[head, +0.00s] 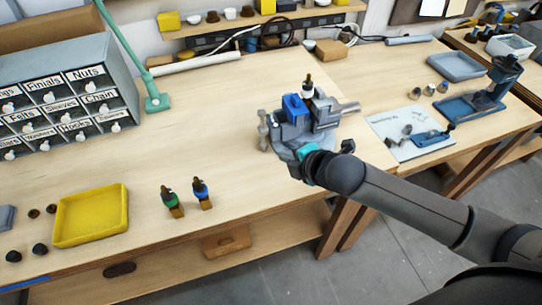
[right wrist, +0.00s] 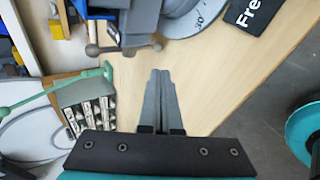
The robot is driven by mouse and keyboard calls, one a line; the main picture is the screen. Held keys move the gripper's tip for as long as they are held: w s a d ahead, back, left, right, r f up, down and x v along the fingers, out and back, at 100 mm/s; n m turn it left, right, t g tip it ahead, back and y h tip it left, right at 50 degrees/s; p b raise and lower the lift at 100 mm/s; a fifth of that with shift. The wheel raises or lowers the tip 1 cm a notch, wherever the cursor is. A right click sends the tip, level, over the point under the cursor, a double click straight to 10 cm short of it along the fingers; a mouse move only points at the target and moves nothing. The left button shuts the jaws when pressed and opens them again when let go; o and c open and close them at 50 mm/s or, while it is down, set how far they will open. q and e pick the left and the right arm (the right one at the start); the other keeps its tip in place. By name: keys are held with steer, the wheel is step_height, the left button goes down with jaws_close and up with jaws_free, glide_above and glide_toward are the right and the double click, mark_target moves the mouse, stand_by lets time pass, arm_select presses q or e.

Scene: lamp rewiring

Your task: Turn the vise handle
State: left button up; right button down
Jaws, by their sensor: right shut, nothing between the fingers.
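The grey vise (head: 318,115) with blue jaw pieces (head: 294,106) stands on the workbench. Its handle (head: 263,130), a bar with knobbed ends, is on the vise's left side. In the right wrist view the handle (right wrist: 122,48) lies across the top, below the vise body (right wrist: 140,20). My right gripper (right wrist: 160,72) is shut and empty, its tips just below the handle's right knob; I cannot tell whether they touch. In the head view my right arm reaches in from the right, and its fingers are hard to tell from the vise base. My left gripper is out of view.
A small dark-topped fitting (head: 308,86) is at the vise. A white sheet (head: 400,132) lies right.

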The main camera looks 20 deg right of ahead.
mark_target(266, 149)
steer(key=shift+d, duration=0.2)
steer(key=shift+w+f, duration=0.1)
steer(key=shift+w, duration=0.05)
steer(key=shift+b+x, duration=0.95)
steer(key=shift+x, duration=3.85)
steer(key=shift+f, duration=0.15)
steer(key=f+t+b, duration=0.1)
steer(key=b, duration=0.1)
steer(key=shift+b, duration=0.35)
steer(key=shift+w+r+n+t+b, duration=0.15)
steer(key=shift+n+t+b, duration=0.15)
steer(key=shift+t+b, duration=0.4)
steer(key=shift+r, duration=0.1)
